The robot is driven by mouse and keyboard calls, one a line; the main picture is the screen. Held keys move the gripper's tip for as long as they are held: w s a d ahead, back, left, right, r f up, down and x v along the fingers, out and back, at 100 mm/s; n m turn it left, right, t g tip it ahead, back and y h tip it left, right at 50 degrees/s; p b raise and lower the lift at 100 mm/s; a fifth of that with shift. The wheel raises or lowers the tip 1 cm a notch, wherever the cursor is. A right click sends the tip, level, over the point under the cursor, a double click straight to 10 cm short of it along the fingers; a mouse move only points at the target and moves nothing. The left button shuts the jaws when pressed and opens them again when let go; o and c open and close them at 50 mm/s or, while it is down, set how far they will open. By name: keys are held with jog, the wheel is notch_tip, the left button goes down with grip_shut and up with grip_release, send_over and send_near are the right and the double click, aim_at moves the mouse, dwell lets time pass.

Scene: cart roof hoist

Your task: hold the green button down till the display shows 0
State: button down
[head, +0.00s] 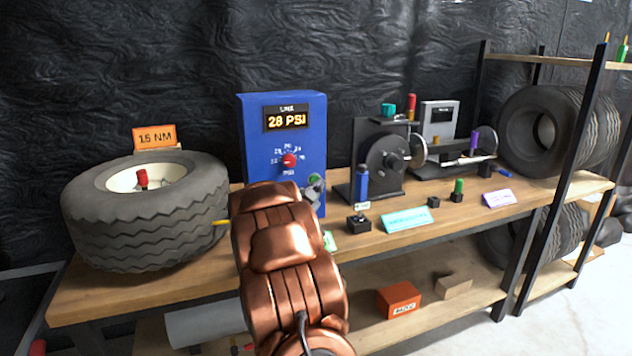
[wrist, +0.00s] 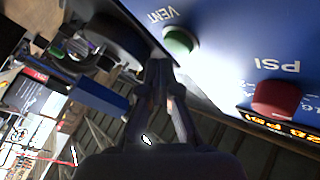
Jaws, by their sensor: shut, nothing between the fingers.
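The blue pump box (head: 255,140) stands on the bench, with a lit display (head: 286,120) reading 28 PSI. In the wrist view the green button (wrist: 180,41) sits beside the word VENT. My gripper (wrist: 158,70) is shut and empty, its fingertips close beside the button in the picture. I see no clear contact with it. The display (wrist: 285,127) shows partly at the wrist view's lower right.
A red knob (head: 289,160) is above the button; it also shows in the wrist view (wrist: 277,98). A tyre (head: 150,225) lies left on the bench (head: 150,288). A dark machine (head: 380,160) and a blue cylinder (head: 361,183) stand right of the box.

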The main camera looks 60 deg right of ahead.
jog(key=shift+w, duration=0.1)
jog(key=shift+w+d, duration=0.25)
jog(key=shift+w, duration=0.05)
jog(key=shift+w+d+p, duration=0.2)
jog(key=shift+w+p, duration=0.15)
jog(key=shift+p, duration=0.1)
dwell(0.7)
jog(key=shift+s+a, duration=0.1)
jog(key=shift+s, duration=0.05)
dwell(1.7)
jog(key=shift+s+a+b, duration=0.35)
jog(key=shift+s+b, duration=0.05)
jog(key=shift+s, duration=0.15)
jog(key=shift+s+a+b, duration=0.45)
jog(key=shift+s+a, duration=0.25)
jog(key=shift+s, duration=0.35)
jog(key=shift+s+a+b, duration=0.45)
jog(key=shift+s+a, duration=0.25)
jog(key=shift+s, duration=0.35)
